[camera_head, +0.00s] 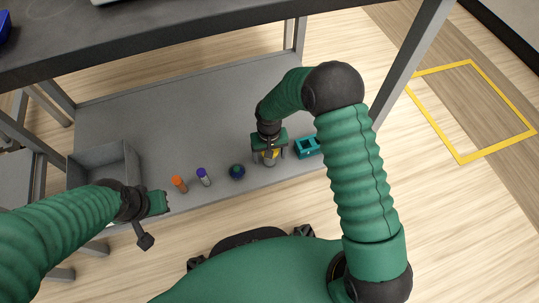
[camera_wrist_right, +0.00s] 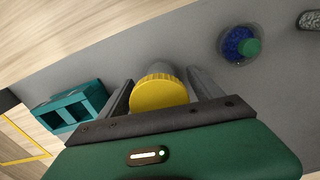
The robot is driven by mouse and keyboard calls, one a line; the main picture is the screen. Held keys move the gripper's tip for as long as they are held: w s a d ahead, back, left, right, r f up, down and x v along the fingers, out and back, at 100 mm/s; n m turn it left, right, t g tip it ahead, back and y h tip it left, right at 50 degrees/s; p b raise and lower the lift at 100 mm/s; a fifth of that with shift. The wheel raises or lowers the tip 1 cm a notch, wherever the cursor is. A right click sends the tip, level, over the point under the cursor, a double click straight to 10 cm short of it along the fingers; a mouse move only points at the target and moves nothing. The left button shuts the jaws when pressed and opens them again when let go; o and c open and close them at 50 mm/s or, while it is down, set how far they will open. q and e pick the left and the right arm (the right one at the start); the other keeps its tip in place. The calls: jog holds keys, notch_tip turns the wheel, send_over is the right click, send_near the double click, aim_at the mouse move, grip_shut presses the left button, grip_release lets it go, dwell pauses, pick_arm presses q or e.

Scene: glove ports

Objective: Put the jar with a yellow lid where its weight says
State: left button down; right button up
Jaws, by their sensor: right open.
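The jar with a yellow lid (camera_head: 270,155) stands on the grey lower shelf, mostly hidden under my right gripper (camera_head: 270,158) in the head view. In the right wrist view the yellow-lidded jar (camera_wrist_right: 158,93) sits between the two fingers of the right gripper (camera_wrist_right: 163,92). The fingers are apart, one on each side of the jar, and whether either touches it I cannot tell. My left gripper (camera_head: 151,221) is at the shelf's front edge, away from the jar; its fingers do not show clearly.
A teal two-compartment holder (camera_head: 308,147) stands right of the jar. To the left stand a blue jar with a green lid (camera_head: 237,171), a purple-lidded jar (camera_head: 203,177) and an orange-lidded jar (camera_head: 180,184). A grey open bin (camera_head: 104,155) is at the shelf's left end. The dark tabletop (camera_head: 150,38) overhangs behind.

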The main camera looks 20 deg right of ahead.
notch_tip(320, 180, up, 7)
jog(key=p, duration=0.4)
jog(key=shift+r, duration=0.1)
jog(key=shift+t, duration=0.3)
jog(key=r, duration=0.1)
jog(key=s+d+r, duration=0.1)
jog(key=r, duration=0.1)
jog(key=s+r, duration=0.1)
jog(key=shift+d+r, duration=0.15)
jog(key=shift+r, duration=0.1)
jog(key=s+d+r+n+t, duration=0.1)
jog(key=s+d+r, duration=0.3)
jog(key=s+r, duration=0.5)
jog(key=s+t, duration=0.1)
jog(key=s, duration=0.3)
jog(key=shift+s+r, duration=0.15)
jog(key=shift+r, duration=0.1)
